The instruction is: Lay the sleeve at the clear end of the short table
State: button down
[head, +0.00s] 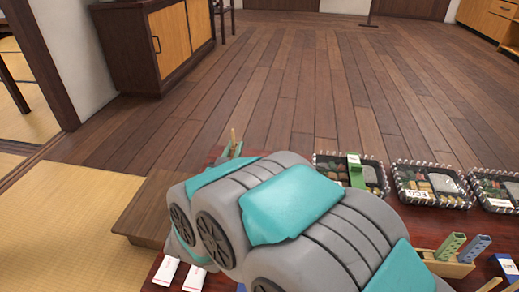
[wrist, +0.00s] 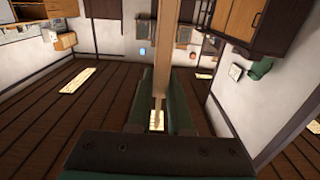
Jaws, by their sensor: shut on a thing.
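My gripper (head: 234,150) shows beyond my arm in the head view. In the wrist view my gripper (wrist: 158,108) is shut on a long, thin tan piece (wrist: 163,60), which sticks out past the fingers. Only a short end of this tan piece (head: 233,138) shows in the head view, upright above the dark red table (head: 440,222). I cannot tell from its look whether it is the sleeve. My arm covers much of the table's middle, including whatever lies beneath it.
Black-rimmed lunch boxes (head: 432,184) line the table's far right side, one with a green piece (head: 357,171) across it. White packets (head: 166,270) lie at the near left. A brown wooden block (head: 140,215) adjoins the tatami.

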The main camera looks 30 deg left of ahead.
jog(key=w+f+b, duration=0.1)
jog(key=w+f, duration=0.1)
jog(key=w, duration=0.5)
jog(key=w+a+f+b, duration=0.1)
jog(key=w+f, duration=0.2)
jog(key=w, duration=0.4)
jog(key=shift+w+a+b, duration=0.3)
jog(key=shift+b, duration=0.05)
jog(key=c, duration=0.8)
grip_release()
jog(key=shift+f, duration=0.1)
jog(key=shift+c, duration=0.2)
